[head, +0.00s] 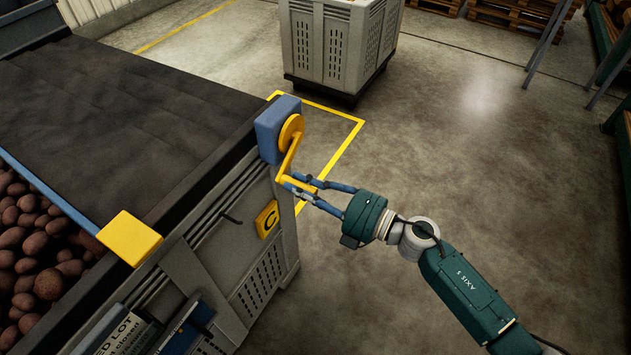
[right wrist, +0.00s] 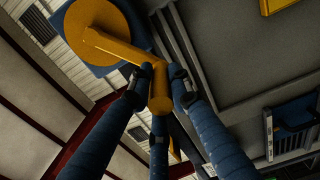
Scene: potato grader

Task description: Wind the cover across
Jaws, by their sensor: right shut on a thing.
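The dark cover (head: 110,115) lies over the far part of the grey crate. Its near edge runs along a blue bar (head: 45,188) with a yellow end block (head: 129,238). Potatoes (head: 30,235) show uncovered in front of the bar. The yellow crank (head: 291,150) sits on a blue housing (head: 270,122) at the crate's right corner, its arm pointing down. My right gripper (head: 308,190) is shut on the crank's handle. In the right wrist view the fingers close around the yellow handle (right wrist: 160,95), below the round hub (right wrist: 105,32). My left gripper is not in view.
The crate's side wall (head: 262,285) carries a yellow "C" plate (head: 267,219), with signs and a blue-framed holder near the front. A grey slatted bin (head: 335,45) stands behind, by yellow floor lines. Pallets (head: 515,15) lie at the back. The floor on the right is clear.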

